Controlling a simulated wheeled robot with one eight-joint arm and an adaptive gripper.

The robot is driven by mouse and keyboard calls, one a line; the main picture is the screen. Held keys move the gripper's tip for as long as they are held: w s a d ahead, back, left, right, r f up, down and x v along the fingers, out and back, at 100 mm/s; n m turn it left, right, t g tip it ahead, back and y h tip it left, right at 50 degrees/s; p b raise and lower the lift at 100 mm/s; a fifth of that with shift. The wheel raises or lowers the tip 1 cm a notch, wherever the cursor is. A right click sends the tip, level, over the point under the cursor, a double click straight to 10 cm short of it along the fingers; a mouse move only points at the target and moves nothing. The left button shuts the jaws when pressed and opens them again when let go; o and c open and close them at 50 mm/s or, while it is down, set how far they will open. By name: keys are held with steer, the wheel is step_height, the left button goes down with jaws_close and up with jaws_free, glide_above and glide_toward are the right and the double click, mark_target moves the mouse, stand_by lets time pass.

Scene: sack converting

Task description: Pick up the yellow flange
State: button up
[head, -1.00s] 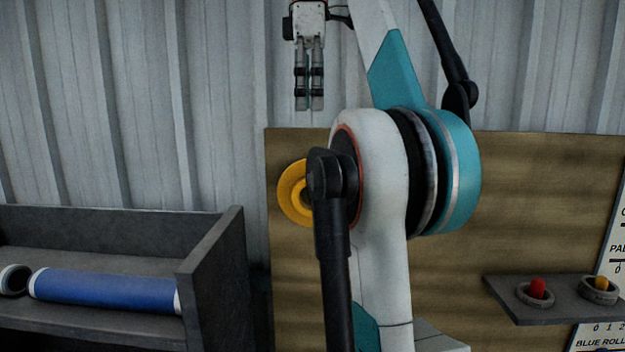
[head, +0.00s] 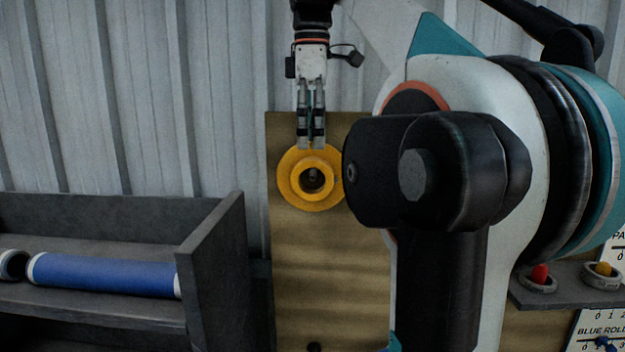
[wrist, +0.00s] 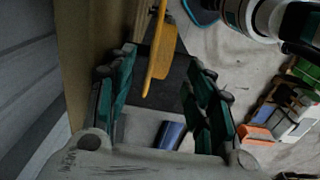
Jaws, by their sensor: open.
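The yellow flange (head: 288,182) is a round disc with a raised hub and a dark peg at its centre. It hangs on the front of the brown board (head: 330,285), near its upper left corner. In the wrist view the flange (wrist: 160,62) shows edge-on, between the fingers. My gripper (head: 311,146) points down from above, with its fingertips at the flange's upper rim in the head view. In the wrist view my gripper (wrist: 165,62) is open, with a finger on either side of the flange. Contact with it cannot be made out.
A grey shelf (head: 215,245) at left holds a blue roll (head: 105,275). A small ledge (head: 520,297) at right carries red and yellow pieces in rings. My arm covers much of the board. Several boxes (wrist: 285,110) lie at right in the wrist view.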

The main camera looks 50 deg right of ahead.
mark_target(312, 149)
steer(key=shift+f, duration=1.85)
jaws_close()
